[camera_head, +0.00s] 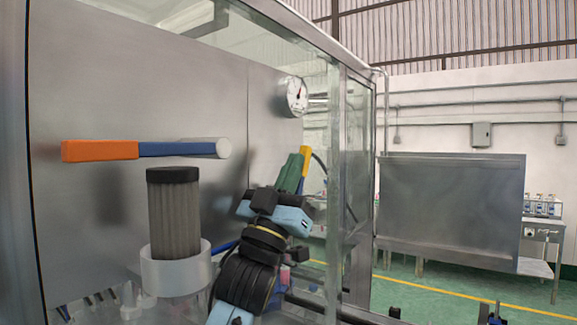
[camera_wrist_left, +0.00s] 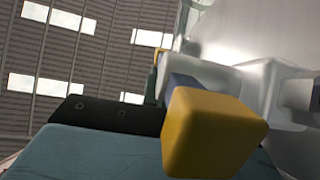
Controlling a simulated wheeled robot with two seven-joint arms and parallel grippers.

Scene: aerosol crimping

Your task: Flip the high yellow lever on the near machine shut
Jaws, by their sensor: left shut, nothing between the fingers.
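The yellow lever (camera_head: 304,166) stands nearly upright in the head view, partly hidden behind my left gripper. In the left wrist view its yellow block-shaped end (camera_wrist_left: 212,132) is large and close, with a blue shank behind it running to a pale grey fitting. My left gripper (camera_head: 292,162), with green fingers, is shut and empty, right beside the lever. In the wrist view a teal surface of my gripper lies just below the yellow end; whether they touch I cannot tell. My right gripper is not in view.
An orange-and-blue lever (camera_head: 140,149) lies level on the machine's metal panel (camera_head: 110,95). Below it a black-capped grey cylinder (camera_head: 174,220) stands in a white cup. A round gauge (camera_head: 294,96) sits above my gripper. A glass pane and post (camera_head: 335,180) stand close to the right.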

